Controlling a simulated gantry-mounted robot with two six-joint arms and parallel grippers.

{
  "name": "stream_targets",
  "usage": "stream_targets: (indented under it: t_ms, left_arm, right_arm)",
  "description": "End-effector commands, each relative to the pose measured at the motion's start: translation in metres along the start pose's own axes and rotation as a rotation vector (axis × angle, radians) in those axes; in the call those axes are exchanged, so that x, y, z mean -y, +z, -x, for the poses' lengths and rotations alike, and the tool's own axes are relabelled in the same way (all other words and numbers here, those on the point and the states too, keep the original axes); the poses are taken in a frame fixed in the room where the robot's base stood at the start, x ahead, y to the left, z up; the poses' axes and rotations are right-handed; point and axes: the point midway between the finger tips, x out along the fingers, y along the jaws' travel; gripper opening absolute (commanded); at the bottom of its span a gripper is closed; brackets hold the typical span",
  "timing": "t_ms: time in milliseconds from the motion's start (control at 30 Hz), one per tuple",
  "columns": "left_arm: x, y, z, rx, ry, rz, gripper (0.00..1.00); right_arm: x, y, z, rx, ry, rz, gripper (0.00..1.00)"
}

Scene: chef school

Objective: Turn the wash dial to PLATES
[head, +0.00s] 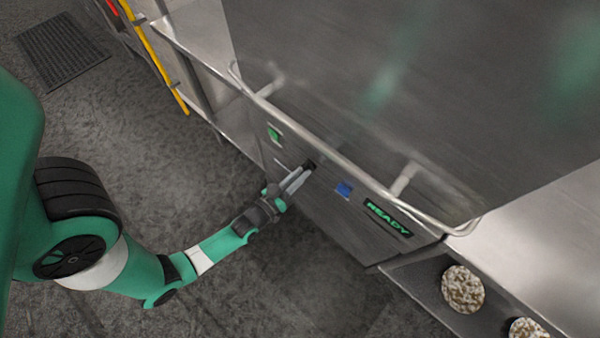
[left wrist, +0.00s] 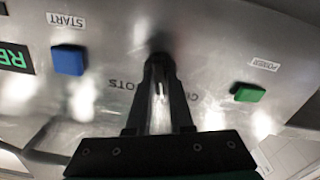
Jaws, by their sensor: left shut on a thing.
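The wash dial (head: 309,164) is a small dark knob on the front of a steel machine, between a green button and a blue button. My left gripper (head: 302,174) reaches it from the left and is shut on it. In the left wrist view the gripper (left wrist: 160,68) closes on the dark dial (left wrist: 160,47), which is mostly hidden behind the fingers. Panel lettering (left wrist: 124,83) beside the dial is partly covered; an ending like "POTS" shows. The word PLATES and the dial's pointer cannot be made out. My right gripper is not in view.
A blue START button (left wrist: 68,60), a green POWER button (left wrist: 248,93) and a lit READY display (head: 388,218) share the panel. A metal rail handle (head: 345,168) runs just above it. A lower shelf at right holds two round speckled items (head: 463,289). Open floor lies below the arm.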

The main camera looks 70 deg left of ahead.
Motion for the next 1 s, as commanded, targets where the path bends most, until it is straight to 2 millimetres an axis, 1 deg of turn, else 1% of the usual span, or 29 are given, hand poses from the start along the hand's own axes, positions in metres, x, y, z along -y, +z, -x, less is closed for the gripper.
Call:
stream_targets:
  t_ms: [200, 433, 633, 1000]
  left_arm:
    - [0.0001, -0.0007, -0.0001, 0.000, 0.000, -0.154, 0.00]
    - [0.0004, -0.0001, 0.0000, 0.001, 0.000, -0.258, 0.00]
    - [0.0005, 0.0000, 0.0000, 0.000, 0.000, -0.295, 0.00]
    - [0.0005, 0.0001, 0.0001, 0.000, 0.000, -0.299, 0.00]
  right_arm:
    - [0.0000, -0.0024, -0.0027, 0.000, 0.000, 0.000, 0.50]
    - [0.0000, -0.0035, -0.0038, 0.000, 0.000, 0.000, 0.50]
    - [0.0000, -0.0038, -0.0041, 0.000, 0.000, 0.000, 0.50]
    - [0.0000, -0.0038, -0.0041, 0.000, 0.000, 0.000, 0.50]
